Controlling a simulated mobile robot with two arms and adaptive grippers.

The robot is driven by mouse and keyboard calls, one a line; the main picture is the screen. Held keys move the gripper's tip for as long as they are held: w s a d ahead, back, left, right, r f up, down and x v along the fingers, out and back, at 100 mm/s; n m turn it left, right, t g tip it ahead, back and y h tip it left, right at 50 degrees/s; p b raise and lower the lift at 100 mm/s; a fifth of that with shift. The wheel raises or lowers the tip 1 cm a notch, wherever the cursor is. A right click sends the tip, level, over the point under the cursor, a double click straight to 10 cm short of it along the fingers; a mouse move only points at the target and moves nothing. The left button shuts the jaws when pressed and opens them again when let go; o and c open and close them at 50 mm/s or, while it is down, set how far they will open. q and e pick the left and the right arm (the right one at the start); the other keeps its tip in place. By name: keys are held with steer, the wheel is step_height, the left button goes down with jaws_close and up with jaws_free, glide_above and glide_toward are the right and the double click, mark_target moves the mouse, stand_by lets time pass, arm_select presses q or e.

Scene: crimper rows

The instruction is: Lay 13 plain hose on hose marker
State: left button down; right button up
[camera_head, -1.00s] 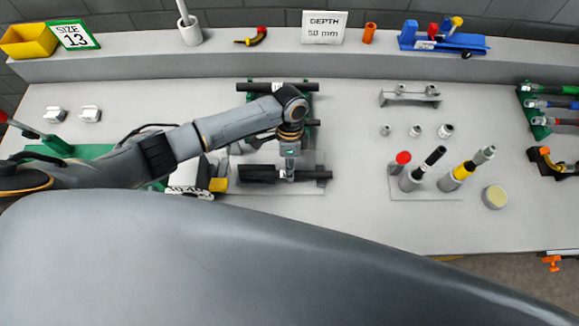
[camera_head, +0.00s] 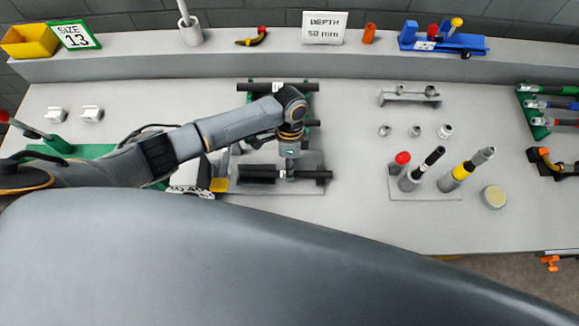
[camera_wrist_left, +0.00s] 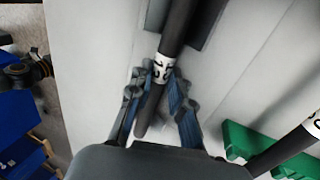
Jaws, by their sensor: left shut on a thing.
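A black hose (camera_head: 310,174) with a white marked band lies level along a dark block (camera_head: 257,173) on a grey plate (camera_head: 312,190), which I take for the hose marker. In the left wrist view the hose (camera_wrist_left: 178,30) runs beside or over the dark block (camera_wrist_left: 207,22); I cannot tell whether it rests there. My left gripper (camera_head: 288,175) is shut on this hose at its white band, and the fingers (camera_wrist_left: 163,85) straddle it in the wrist view. My right gripper is not in view.
Another black hose (camera_head: 262,87) lies on a green rack behind; the rack (camera_wrist_left: 250,140) also shows in the wrist view. A holder with several upright tools (camera_head: 425,190) stands to the right. The table between is clear.

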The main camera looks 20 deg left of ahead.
arm_select(q)
steer(key=shift+f, duration=0.1)
steer(key=c, duration=1.1)
jaws_free()
steer(key=shift+c, duration=0.2)
steer(key=v, duration=1.2)
